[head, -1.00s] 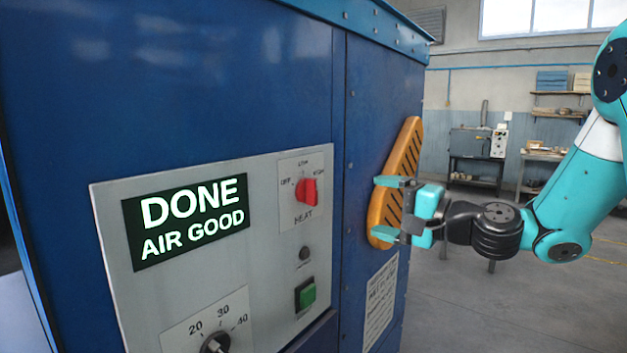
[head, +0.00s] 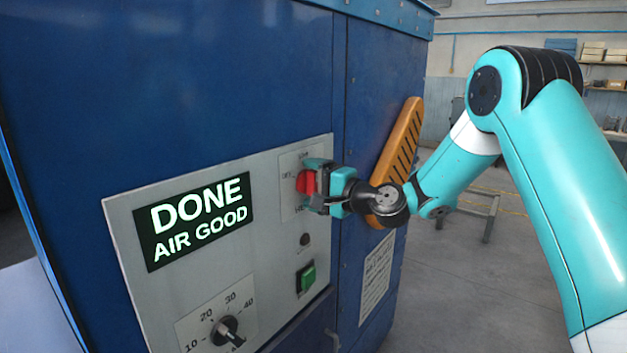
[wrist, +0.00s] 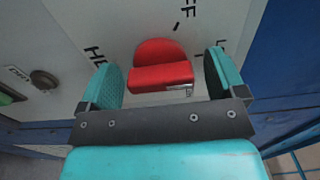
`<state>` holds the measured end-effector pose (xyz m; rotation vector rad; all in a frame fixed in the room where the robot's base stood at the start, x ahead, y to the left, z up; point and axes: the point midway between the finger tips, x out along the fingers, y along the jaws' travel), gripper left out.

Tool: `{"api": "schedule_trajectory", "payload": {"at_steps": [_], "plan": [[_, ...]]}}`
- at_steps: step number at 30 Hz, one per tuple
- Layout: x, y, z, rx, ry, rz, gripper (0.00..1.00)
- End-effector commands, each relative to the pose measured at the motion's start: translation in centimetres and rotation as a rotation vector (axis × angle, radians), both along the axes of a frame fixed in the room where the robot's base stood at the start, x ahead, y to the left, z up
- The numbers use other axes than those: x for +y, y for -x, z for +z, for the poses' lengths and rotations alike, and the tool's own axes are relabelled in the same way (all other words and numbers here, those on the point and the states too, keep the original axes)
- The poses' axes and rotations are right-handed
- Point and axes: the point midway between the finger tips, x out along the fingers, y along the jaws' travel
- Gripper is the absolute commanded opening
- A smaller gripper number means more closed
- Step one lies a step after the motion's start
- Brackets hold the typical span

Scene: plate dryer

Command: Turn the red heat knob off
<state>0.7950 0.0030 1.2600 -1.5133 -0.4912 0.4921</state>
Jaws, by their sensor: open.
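The red heat knob (head: 305,182) sits on the upper right of the grey control panel (head: 265,255), on its own small label plate. My gripper (head: 313,184) is open at the knob, with one finger above it and one below in the head view. In the wrist view the knob (wrist: 160,75) lies between my two teal fingers, with a visible gap on both sides. A white mark shows on the knob's lower edge there, away from the OFF lettering at the top. The HIGH label is hidden.
A lit display (head: 200,220) reads DONE, AIR GOOD. Below the knob are a small dark button (head: 305,240) and a green button (head: 306,278). A black dial (head: 228,330) is at lower left. An orange handle (head: 398,160) stands out from the blue cabinet (head: 200,80) behind my wrist.

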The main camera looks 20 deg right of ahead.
Motion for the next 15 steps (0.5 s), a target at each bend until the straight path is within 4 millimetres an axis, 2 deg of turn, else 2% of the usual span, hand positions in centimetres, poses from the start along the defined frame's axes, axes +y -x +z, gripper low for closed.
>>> {"api": "schedule_trajectory", "payload": {"at_steps": [5,12,15], "plan": [[0.00,0.01,-0.03,0.000,0.000,0.000,0.89],[-0.01,0.03,-0.02,0.000,0.000,0.000,0.40],[-0.01,0.03,-0.04,-0.001,0.001,0.000,0.40]]}}
